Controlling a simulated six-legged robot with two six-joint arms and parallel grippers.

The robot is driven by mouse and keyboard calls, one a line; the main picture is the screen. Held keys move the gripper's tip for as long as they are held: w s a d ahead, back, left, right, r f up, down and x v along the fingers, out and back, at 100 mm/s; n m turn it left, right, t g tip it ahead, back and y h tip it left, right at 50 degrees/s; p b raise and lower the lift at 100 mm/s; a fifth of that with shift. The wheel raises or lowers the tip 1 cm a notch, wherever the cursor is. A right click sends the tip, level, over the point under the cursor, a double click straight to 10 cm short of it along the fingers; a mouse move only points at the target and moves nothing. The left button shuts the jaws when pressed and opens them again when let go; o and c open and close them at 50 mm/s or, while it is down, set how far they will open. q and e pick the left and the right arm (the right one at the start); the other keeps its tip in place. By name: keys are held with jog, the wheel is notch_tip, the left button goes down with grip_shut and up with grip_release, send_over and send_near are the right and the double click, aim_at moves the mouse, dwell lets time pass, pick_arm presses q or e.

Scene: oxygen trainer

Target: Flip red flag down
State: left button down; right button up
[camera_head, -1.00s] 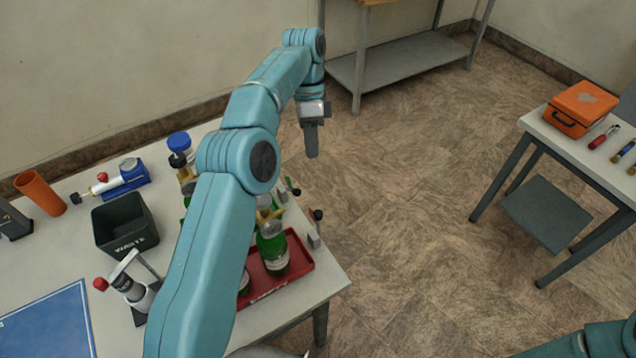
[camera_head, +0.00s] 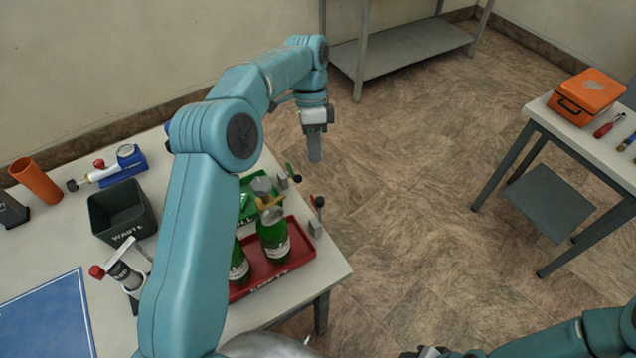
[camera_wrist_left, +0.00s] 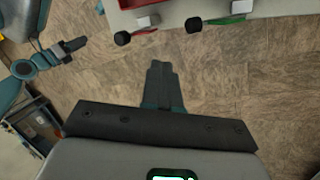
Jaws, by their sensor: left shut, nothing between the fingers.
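The red flag (camera_head: 312,202) is a short red lever with a black tip. It stands up from a grey block (camera_head: 315,228) at the table's right edge. In the left wrist view the red flag (camera_wrist_left: 144,32) shows at the top, its black knob toward the camera. A similar green flag (camera_head: 289,169) is farther back on the same edge. My left gripper (camera_head: 315,158) is shut and empty, pointing down over the floor, beyond the flags and apart from them. My right gripper (camera_head: 430,352) barely shows at the bottom edge; its jaws are unclear.
A red tray (camera_head: 297,268) with green bottles (camera_head: 274,243) stands beside the red flag. A black waste bin (camera_head: 122,236) and a blue mat (camera_head: 45,318) are at left. A side table (camera_head: 622,165) holds an orange case (camera_head: 588,96). The floor right of the table is clear.

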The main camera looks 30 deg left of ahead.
pick_arm(q)
jog(key=s+d+f, duration=0.3)
jog(key=s+f, duration=0.1)
jog(key=s, duration=0.1)
jog(key=shift+d+f+p, duration=0.15)
jog(key=shift+d+p, duration=0.05)
jog(key=shift+p, duration=0.25)
jog(key=shift+w, duration=0.15)
